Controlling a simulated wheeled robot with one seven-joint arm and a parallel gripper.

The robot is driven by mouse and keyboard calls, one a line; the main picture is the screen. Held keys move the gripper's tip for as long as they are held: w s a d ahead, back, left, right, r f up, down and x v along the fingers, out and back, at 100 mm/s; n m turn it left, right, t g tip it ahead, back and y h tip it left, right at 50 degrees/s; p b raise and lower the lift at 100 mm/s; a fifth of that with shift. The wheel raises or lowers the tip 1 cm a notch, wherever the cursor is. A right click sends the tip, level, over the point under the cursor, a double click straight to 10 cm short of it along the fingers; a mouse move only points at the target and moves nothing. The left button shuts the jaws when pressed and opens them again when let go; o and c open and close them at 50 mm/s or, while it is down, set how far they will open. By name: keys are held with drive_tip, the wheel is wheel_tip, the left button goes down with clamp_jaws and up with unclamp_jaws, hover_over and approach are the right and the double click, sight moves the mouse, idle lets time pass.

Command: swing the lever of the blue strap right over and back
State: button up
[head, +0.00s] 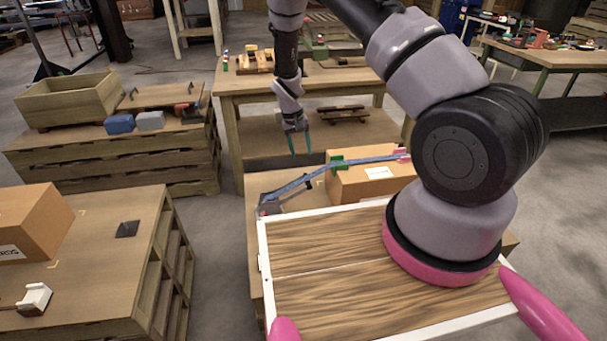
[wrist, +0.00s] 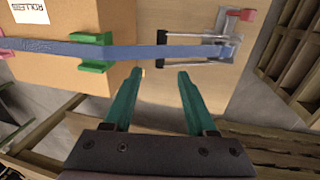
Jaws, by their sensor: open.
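The blue strap (head: 345,162) runs over a cardboard box (head: 345,184) and slopes down left to a ratchet (head: 269,207) at the table's left edge. In the wrist view the strap (wrist: 60,48) passes a green corner piece (wrist: 96,52) on the box edge and reaches the ratchet (wrist: 226,46) at right. A metal U-shaped lever (wrist: 188,36) with a dark crossbar appears to lie along the strap, towards the box. My gripper (head: 300,152) points down above the strap, open and empty. Its teal fingertips (wrist: 160,72) are beside the strap, not around it.
A wood-topped, white-edged deck (head: 330,290) is in front of the strap's table. A pallet stand (head: 110,270) with another carton is at left. A workbench (head: 300,85) stands behind my gripper. Wooden slats (wrist: 300,60) show beyond the ratchet in the wrist view.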

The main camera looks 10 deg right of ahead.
sight(307, 180)
drive_tip(key=f, duration=0.4)
drive_tip(key=d+f, duration=0.1)
drive_tip(key=f, duration=0.3)
drive_tip(key=d+f, duration=0.1)
drive_tip(key=f, duration=0.3)
drive_tip(key=shift+f, duration=0.4)
clamp_jaws()
idle(0.8)
